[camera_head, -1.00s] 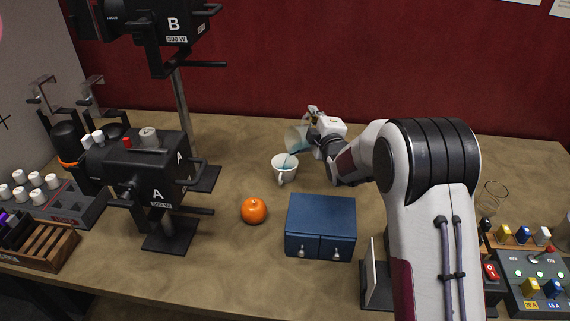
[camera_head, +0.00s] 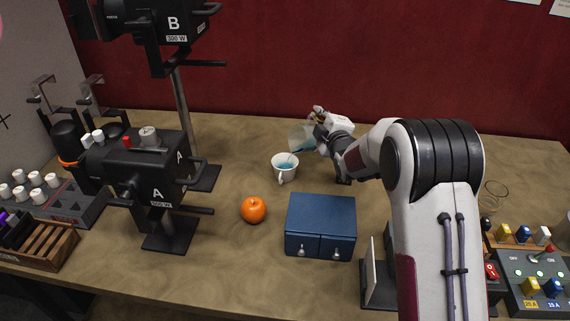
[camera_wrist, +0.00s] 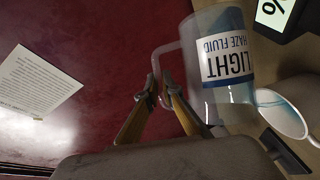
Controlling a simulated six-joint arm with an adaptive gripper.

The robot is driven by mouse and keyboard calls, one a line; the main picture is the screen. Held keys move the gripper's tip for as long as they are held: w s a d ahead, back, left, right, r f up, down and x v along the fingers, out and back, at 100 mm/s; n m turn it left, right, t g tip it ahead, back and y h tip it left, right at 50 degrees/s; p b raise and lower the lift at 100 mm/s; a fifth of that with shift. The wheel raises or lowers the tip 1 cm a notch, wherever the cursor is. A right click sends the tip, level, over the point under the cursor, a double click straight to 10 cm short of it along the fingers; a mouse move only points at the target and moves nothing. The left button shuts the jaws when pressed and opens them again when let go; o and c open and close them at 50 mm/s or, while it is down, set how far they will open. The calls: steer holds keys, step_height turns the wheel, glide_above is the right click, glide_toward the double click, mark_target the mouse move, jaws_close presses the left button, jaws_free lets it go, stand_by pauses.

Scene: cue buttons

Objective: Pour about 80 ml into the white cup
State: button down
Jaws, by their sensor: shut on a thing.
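The white cup (camera_head: 285,170) stands upright on the table, with blue liquid visible inside it. It also shows at the right of the wrist view (camera_wrist: 282,115). My gripper (camera_head: 318,122) is shut on the handle of a clear jug (camera_head: 300,139). In the wrist view the jug (camera_wrist: 222,60) carries a label reading "LIGHT HAZE FLUID", and my fingers (camera_wrist: 158,92) close on its handle. The jug is tilted toward the cup, its mouth above and just to the right of the cup. Some bluish liquid shows in the jug; a running stream is hard to make out.
An orange (camera_head: 253,210) and a blue two-door box (camera_head: 320,226) stand in front of the cup. Lamp A (camera_head: 150,180) and lamp B's pole (camera_head: 184,120) stand to the left. A switch panel (camera_head: 530,275) is at the right. The table behind the cup is clear.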

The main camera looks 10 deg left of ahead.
steer(key=shift+w+d+f+m+g, duration=0.3)
steer(key=shift+w+d+f+m, duration=0.1)
steer(key=shift+f+m, duration=0.15)
steer(key=shift+w+d+m+g, duration=0.3)
steer(key=shift+w+d+m, duration=0.1)
steer(key=shift+m, duration=0.15)
stand_by(0.4)
steer(key=shift+w+d+f+m+g+y, duration=0.5)
steer(key=shift+w+d+f+m+g, duration=0.15)
steer(key=shift+m, duration=0.45)
stand_by(1.0)
steer(key=shift+w+d+f+m+b, duration=0.2)
steer(key=shift+w+d+m+b, duration=0.1)
steer(key=shift+w+d+m, duration=0.15)
steer(key=shift+w+d+f+m+g+y, duration=0.3)
steer(key=shift+w+d+f+m+g, duration=0.1)
steer(key=shift+w+d+f+m, duration=0.15)
steer(key=shift+w+d+f+m+g+y, duration=0.3)
steer(key=shift+w+d+m+g, duration=0.1)
steer(key=shift+d, duration=0.25)
steer(key=shift+w+d+f+m+g+y+b, duration=0.1)
steer(key=shift+w+d+f+m+g+y, duration=0.25)
steer(key=shift+f, duration=0.45)
steer(key=shift+w+d+f+m+g+y+b, duration=0.1)
steer(key=shift+w+d+f+m, duration=0.1)
steer(key=shift+d+f+m, duration=0.45)
steer(key=shift+w+d+f+m+g+y+b, duration=0.1)
steer(key=shift+w+f+m+g+y, duration=0.15)
steer(key=shift+f, duration=0.7)
